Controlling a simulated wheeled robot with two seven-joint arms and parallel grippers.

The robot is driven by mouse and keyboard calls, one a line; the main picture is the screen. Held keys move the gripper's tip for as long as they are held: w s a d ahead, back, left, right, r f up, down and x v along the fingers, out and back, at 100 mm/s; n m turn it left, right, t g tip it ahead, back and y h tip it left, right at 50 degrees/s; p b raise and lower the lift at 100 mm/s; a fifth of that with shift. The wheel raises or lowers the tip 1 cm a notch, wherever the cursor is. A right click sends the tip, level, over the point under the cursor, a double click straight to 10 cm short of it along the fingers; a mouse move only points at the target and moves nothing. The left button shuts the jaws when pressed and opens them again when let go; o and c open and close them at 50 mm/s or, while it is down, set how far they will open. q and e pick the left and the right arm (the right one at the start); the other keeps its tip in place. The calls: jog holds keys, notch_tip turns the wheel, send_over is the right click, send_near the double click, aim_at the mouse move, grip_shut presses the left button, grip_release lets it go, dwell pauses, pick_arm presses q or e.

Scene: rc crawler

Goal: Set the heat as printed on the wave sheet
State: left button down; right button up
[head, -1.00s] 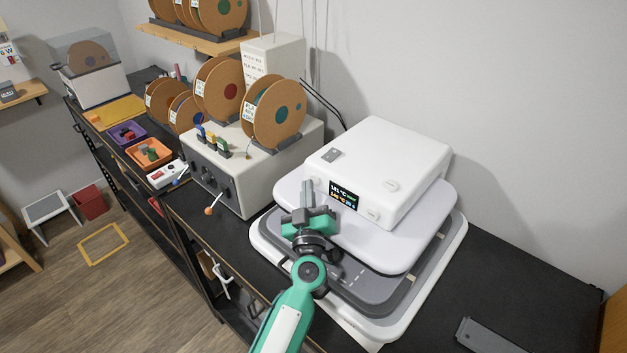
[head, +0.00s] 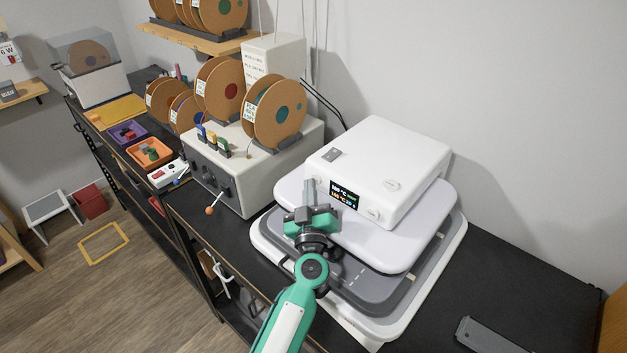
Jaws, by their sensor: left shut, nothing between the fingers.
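The heat press (head: 380,165) is white with a box-shaped head on a pale rounded plate, above a grey lower plate (head: 370,285). Its front display (head: 344,194) is lit with a white-green line over an orange line. The digits are too small to read surely; the upper line looks like 180 °C. I cannot make out a wave sheet. My right gripper is not in view.
A cream machine (head: 215,180) with cardboard spools (head: 275,115) on top stands left of the press. A lever with an orange knob (head: 209,210) sticks out in front. A dark flat bar (head: 487,335) lies front right. The black counter (head: 530,285) right of the press is mostly clear.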

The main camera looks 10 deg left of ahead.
pick_arm(q)
jog(key=shift+d+r, duration=0.1)
jog(key=shift+r, duration=0.35)
jog(key=shift+s+p, duration=0.1)
jog(key=shift+p, duration=0.3)
jog(key=shift+s+a+p, duration=0.15)
jog(key=shift+a+p, duration=0.1)
jog(key=shift+p, duration=0.1)
jog(key=shift+s+a, duration=0.1)
jog(key=shift+s, duration=0.15)
jog(key=shift+s+a+p, duration=0.3)
jog(key=shift+s+p, duration=0.05)
jog(key=shift+s, duration=0.1)
jog(key=s+a, duration=0.1)
jog(key=s+a+p, duration=0.1)
jog(key=s, duration=0.1)
jog(key=shift+s+a+f, duration=0.15)
jog(key=shift+s+f, duration=0.05)
jog(key=shift+s, duration=0.1)
